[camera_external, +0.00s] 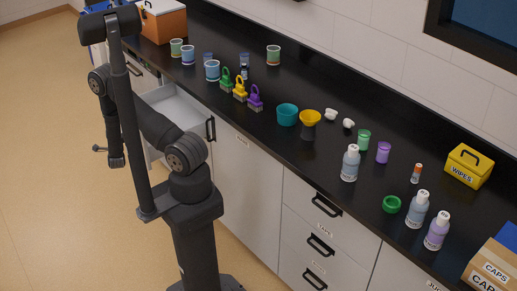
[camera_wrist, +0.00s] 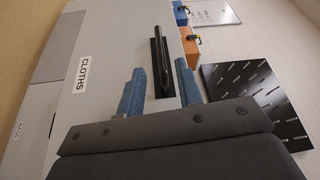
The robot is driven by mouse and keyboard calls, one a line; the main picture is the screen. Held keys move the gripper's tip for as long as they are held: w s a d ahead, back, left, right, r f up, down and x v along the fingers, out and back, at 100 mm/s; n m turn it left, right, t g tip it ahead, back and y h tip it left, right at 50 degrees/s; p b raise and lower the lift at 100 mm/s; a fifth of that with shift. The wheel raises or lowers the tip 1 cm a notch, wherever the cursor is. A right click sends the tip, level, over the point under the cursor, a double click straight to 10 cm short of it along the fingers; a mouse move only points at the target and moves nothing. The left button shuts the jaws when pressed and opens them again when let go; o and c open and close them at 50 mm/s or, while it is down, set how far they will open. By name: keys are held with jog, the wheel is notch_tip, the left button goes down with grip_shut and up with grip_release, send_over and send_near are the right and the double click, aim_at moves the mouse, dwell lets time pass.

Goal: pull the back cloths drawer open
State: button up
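The cloths drawer front (camera_wrist: 105,50) fills much of the wrist view and carries a CLOTHS label (camera_wrist: 82,75). Its black bar handle (camera_wrist: 163,60) stands between the two blue fingers of my gripper (camera_wrist: 160,78). The fingers are apart, one on each side of the handle; I cannot tell whether either touches it. In the outside view a white drawer (camera_external: 178,106) stands pulled out from the cabinet, its inside showing empty. It appears to be the same drawer; its front is largely hidden behind my arm.
A RAGS label (camera_wrist: 15,130) shows on a neighbouring front. The black counter (camera_external: 225,60) holds cups, padlock-like coloured items, bottles, an orange case (camera_external: 163,22) and a yellow wipes box (camera_external: 468,166). A cabinet handle (camera_external: 211,128) sits beside the open drawer. Floor at left is clear.

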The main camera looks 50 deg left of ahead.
jog(key=v, duration=1)
jog(key=shift+a, duration=0.1)
jog(key=x, duration=1.7)
jog(key=shift+w, duration=0.1)
jog(key=v, duration=1.7)
